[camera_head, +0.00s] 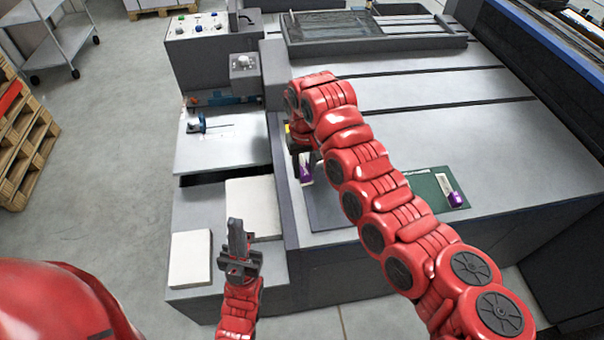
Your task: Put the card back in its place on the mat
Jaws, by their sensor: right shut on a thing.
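My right gripper (300,152) is at the left edge of the machine's flat top, pointing down and partly hidden by its own red wrist. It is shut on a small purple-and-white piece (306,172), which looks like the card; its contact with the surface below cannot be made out. A green mat (427,186) lies on the machine top to the right, partly covered by my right arm. Another purple-and-white piece (453,191) lies on that mat. My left gripper (237,225) points up in front of the machine's lower shelf, its fingers together and empty.
A darker grey sheet (331,211) lies under my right arm. White pads (190,258) rest on the lower left shelf. A control box (205,38) and a dark tray (335,28) stand behind.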

